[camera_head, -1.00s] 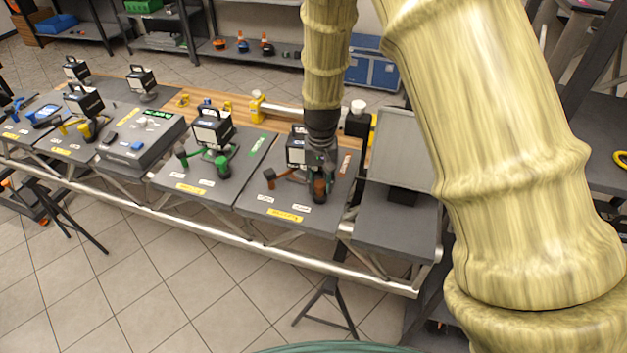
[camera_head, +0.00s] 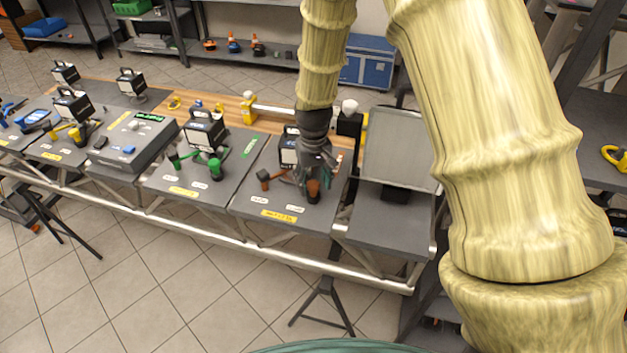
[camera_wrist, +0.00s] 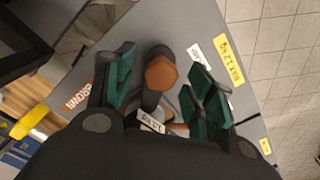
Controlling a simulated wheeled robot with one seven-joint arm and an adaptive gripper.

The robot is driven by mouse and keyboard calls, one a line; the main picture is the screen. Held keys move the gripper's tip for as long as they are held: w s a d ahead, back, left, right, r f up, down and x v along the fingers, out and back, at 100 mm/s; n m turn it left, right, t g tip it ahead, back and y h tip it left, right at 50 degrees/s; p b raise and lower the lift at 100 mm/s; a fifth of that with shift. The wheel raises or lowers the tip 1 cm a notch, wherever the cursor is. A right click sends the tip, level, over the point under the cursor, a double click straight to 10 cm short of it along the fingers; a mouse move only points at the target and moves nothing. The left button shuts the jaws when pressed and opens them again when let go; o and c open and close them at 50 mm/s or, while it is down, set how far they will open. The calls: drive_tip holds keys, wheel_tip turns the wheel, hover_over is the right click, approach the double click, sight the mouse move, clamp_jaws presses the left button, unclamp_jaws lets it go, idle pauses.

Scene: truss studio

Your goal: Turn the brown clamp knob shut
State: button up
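The brown clamp knob (camera_head: 313,188) stands on the dark panel on the right part of the truss bench. It shows as an orange-brown end on a dark stem in the wrist view (camera_wrist: 160,73). My gripper (camera_head: 317,172) is pointed down at it from above. In the wrist view my gripper (camera_wrist: 163,84) has its two green-padded fingers apart, one on each side of the knob, with gaps visible. The clamp's brown arm and second end (camera_head: 263,175) lie to the left. The lamp (camera_head: 289,149) behind is partly hidden by my gripper.
A similar green clamp (camera_head: 215,168) with a lamp stands on the panel to the left. A grey box (camera_head: 137,145) and a yellow clamp (camera_head: 75,135) lie further left. A grey upright screen (camera_head: 395,148) stands close on the right. The panel's front is mostly clear.

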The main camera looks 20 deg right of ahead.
wheel_tip(320, 180, up, 12)
idle(0.9)
idle(0.3)
